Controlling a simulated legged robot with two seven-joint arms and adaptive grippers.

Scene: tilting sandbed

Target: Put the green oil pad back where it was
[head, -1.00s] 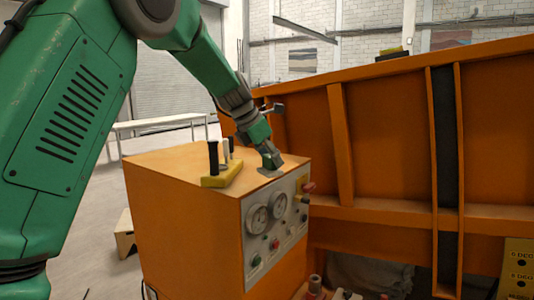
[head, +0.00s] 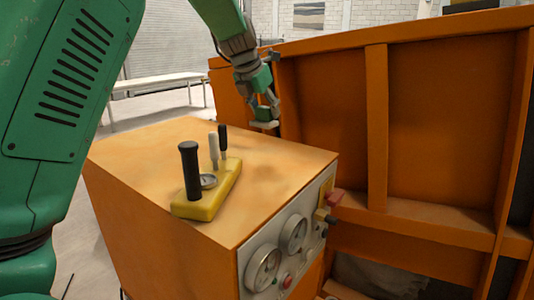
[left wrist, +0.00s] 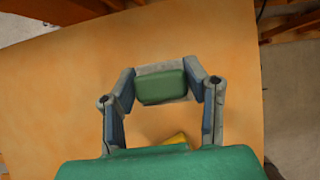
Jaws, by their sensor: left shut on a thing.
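The green oil pad (left wrist: 161,87) is a small green block with a pale grey border, seen in the left wrist view between my left gripper's fingertips (left wrist: 161,83). My left gripper is shut on it. In the head view my left gripper (head: 264,115) is at the far edge of the orange cabinet's top (head: 285,160), close to the orange wall. A pale strip of the pad (head: 263,125) shows below the fingers; the fingers hide most of the rest. I cannot tell whether the pad touches the cabinet. My right gripper is not in view.
A yellow lever block (head: 208,203) with black and white handles stands on the cabinet's near part. Gauges (head: 264,270) and knobs are on its front panel. The orange ribbed wall (head: 440,130) rises behind and right. The cabinet top between lever block and gripper is clear.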

